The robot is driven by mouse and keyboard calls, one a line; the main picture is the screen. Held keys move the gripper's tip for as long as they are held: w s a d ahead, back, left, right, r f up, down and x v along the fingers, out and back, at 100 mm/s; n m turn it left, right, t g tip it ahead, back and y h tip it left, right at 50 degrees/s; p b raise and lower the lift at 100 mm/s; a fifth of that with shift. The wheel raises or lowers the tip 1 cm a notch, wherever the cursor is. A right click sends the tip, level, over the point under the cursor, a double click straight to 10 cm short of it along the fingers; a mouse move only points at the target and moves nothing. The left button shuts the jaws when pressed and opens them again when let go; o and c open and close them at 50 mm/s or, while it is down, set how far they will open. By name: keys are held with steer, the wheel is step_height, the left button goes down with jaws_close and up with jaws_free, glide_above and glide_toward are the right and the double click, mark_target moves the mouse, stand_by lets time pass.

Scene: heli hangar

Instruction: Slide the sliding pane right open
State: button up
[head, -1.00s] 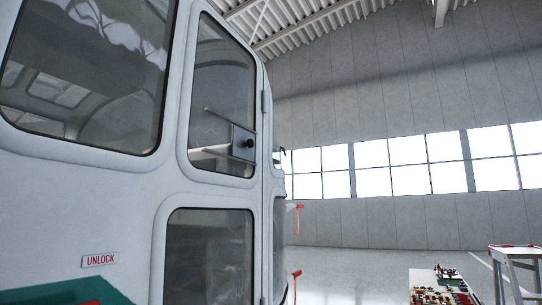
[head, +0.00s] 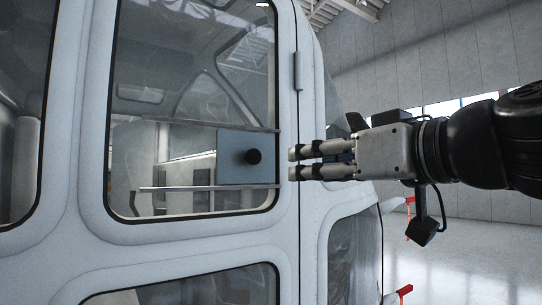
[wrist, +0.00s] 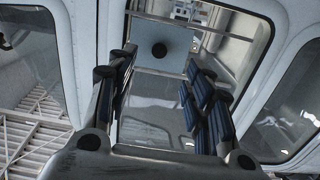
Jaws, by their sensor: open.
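The sliding pane (head: 230,165) is a small blue-grey panel with a round black knob (head: 254,156), set between two thin horizontal rails (head: 170,189) across the helicopter door window. It sits at the right end of the rails. My gripper (head: 292,163) comes in from the right, its fingers pointing left toward the knob, apart from it. In the wrist view my gripper (wrist: 160,65) is open and empty, with its two fingers to either side of the pane (wrist: 146,38) and the knob (wrist: 159,50) between them, farther ahead.
The white door frame (head: 88,190) surrounds the window, with a hinge (head: 298,70) at its upper right. A lower window (head: 190,287) lies below. Red-tipped parts (head: 408,228) stick out at lower right. The hangar floor (head: 470,260) is clear at right.

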step_height(320, 180, up, 2)
steer(key=p, duration=0.6)
glide_toward(255, 155)
steer(key=shift+t, duration=0.3)
steer(key=x, duration=0.9)
steer(key=shift+f, duration=0.15)
steer(key=shift+c, duration=0.3)
jaws_close()
